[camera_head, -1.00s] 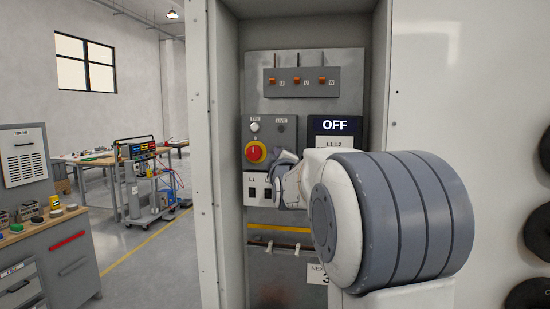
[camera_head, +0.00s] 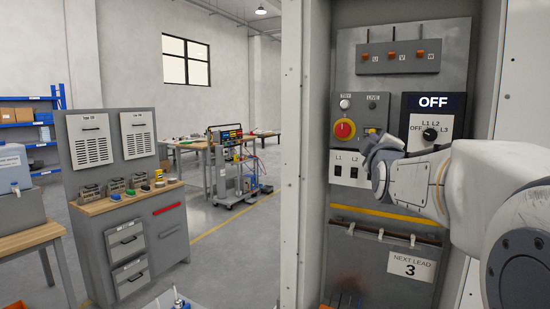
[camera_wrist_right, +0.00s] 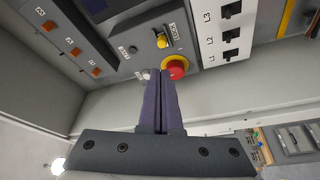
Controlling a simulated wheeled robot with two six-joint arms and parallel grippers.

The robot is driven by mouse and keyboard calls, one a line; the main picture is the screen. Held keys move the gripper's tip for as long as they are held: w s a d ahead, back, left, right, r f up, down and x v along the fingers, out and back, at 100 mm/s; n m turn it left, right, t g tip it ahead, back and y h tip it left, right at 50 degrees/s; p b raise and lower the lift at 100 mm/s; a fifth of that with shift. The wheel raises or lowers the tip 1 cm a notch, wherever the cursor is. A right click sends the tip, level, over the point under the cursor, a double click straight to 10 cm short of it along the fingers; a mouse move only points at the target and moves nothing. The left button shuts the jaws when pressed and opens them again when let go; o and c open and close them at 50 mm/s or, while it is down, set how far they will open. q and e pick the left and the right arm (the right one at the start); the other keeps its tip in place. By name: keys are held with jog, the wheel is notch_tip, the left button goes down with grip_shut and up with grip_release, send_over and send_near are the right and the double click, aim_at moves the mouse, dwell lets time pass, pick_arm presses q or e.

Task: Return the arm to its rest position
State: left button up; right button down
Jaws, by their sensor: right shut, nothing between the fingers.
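My right arm reaches in from the right in the head view, in front of the open cabinet. Its gripper (camera_head: 374,143) is before the grey panel, just right of and below the red knob on its yellow ring (camera_head: 344,130). In the right wrist view the two dark fingers (camera_wrist_right: 160,76) are together with nothing between them. Their tips appear beside the red knob (camera_wrist_right: 177,68); I cannot tell whether they touch it. The black rotary selector (camera_head: 430,134) sits under a display (camera_head: 433,102) reading OFF. My left gripper is not in view.
The cabinet's left wall (camera_head: 304,160) stands close by. Three orange switches (camera_head: 392,55) are at the top. A NEXT LEAD 3 card (camera_head: 409,266) hangs low. A grey workbench (camera_head: 143,240) and an instrument cart (camera_head: 233,180) stand left, with open floor between them and the cabinet.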

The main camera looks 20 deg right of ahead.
jog(key=s+a+f+g+y, duration=0.1)
jog(key=a+f+g+y, duration=0.35)
jog(key=a+f, duration=0.8)
jog(key=s+a+f+g+y, duration=0.2)
jog(key=a+f+y, duration=0.65)
jog(key=a, duration=0.65)
jog(key=s+a+f+g, duration=0.6)
jog(key=s+a+f, duration=0.3)
jog(key=s+f, duration=0.3)
jog(key=s+f+g+h, duration=0.1)
jog(key=s+f+g, duration=0.1)
jog(key=s, duration=0.5)
jog(key=s+f+g+h, duration=0.1)
jog(key=s+f+g, duration=0.1)
jog(key=s, duration=0.6)
jog(key=shift+f+g, duration=0.3)
jog(key=shift+g, duration=0.15)
